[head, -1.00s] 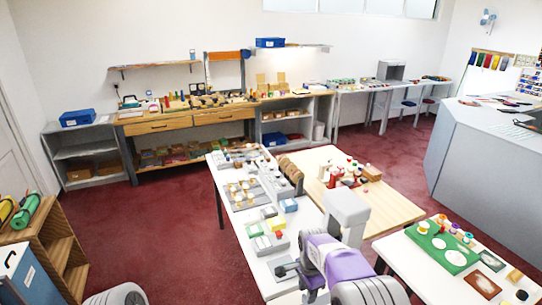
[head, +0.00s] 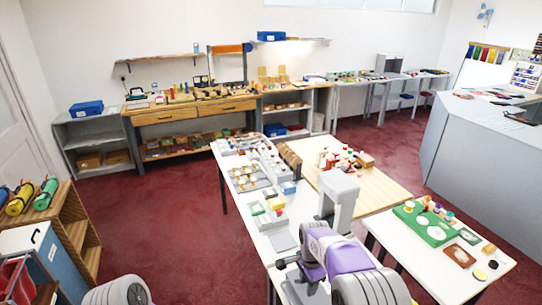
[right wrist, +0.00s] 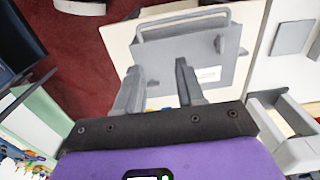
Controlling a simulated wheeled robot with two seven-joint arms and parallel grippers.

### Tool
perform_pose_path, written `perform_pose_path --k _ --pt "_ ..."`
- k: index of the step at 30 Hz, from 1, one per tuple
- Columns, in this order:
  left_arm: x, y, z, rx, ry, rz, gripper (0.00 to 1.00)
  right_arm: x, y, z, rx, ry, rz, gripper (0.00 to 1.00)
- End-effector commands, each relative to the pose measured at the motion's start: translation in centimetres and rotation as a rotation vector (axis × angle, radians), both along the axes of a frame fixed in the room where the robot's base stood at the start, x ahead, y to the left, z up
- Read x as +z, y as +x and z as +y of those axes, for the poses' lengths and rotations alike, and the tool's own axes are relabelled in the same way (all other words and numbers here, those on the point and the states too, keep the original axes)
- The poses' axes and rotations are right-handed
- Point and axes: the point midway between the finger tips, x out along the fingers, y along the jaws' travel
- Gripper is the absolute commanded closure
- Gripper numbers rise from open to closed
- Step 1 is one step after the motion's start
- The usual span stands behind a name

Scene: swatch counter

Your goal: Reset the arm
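My right arm, with a purple section, reaches in from the lower right of the head view. Its gripper (head: 284,263) is small and dark there, at the near left edge of the white table (head: 262,222). In the right wrist view the right gripper (right wrist: 158,85) has its two grey fingers apart, with nothing clearly held between them. A grey handled holder with a white label (right wrist: 195,68) lies beyond the fingertips; contact cannot be told. My left gripper is not in view.
A second white table (head: 400,252) carries a green tray (head: 408,213). A wooden shelf (head: 75,225) stands at left. Red floor (head: 170,225) is open between.

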Motion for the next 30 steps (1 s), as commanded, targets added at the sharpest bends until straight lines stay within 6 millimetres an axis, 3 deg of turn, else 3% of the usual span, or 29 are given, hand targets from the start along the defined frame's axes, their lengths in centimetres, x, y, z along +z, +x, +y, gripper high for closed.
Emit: perform_pose_path --k 11,16,21,25,30 --pt "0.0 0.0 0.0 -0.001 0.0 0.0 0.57 -11.2 -5.1 -2.0 0.258 0.084 0.022 0.62" --pt "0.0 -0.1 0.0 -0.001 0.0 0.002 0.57 -16.9 -10.1 -2.4 0.426 0.151 0.012 0.62" --pt "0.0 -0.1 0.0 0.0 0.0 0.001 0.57 -21.5 -17.6 -1.4 0.64 0.239 -0.044 0.62" --pt "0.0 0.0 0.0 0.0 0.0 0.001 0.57 -22.6 -22.4 -0.1 0.778 0.288 -0.109 0.62" --pt "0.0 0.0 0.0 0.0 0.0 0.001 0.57 -22.1 -27.6 1.6 0.926 0.329 -0.206 0.62"
